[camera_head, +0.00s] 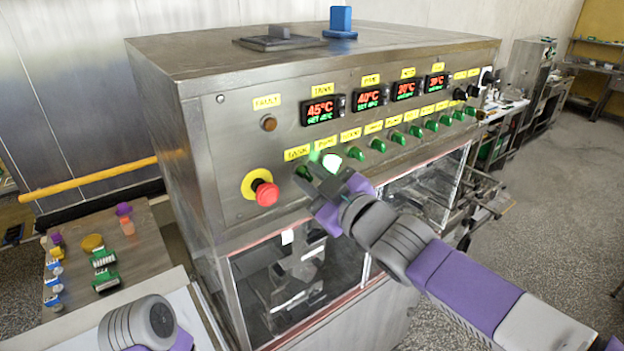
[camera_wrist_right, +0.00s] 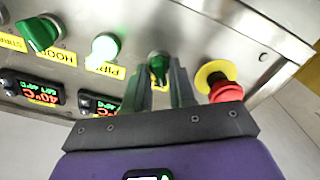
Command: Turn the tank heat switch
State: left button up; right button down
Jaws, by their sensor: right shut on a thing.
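The tank heat switch is a green knob (camera_wrist_right: 158,64) at the left end of the switch row, under a yellow label (camera_head: 297,153). In the head view its knob (camera_head: 303,172) is mostly hidden by the gripper. My right gripper (camera_head: 314,180) is at the panel front. In the right wrist view my right gripper (camera_wrist_right: 163,82) has its two fingers on either side of the knob, shut on it. The knob's turn angle is hard to read. My left gripper is out of view; only part of that arm shows at the bottom left.
A red emergency stop (camera_head: 267,193) on a yellow ring is close left of the gripper. The neighbouring pipe switch (camera_head: 331,162) glows bright green. More green switches (camera_head: 378,145) run right. Red displays (camera_head: 322,109) sit above. A side table (camera_head: 142,250) holds small parts.

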dwell(0.3)
jog(key=c, duration=1.2)
grip_release()
jog(key=shift+o, duration=0.2)
jog(key=p+v, duration=0.2)
jog(key=v, duration=0.5)
jog(key=shift+s+d, duration=0.2)
jog(key=shift+f, duration=0.1)
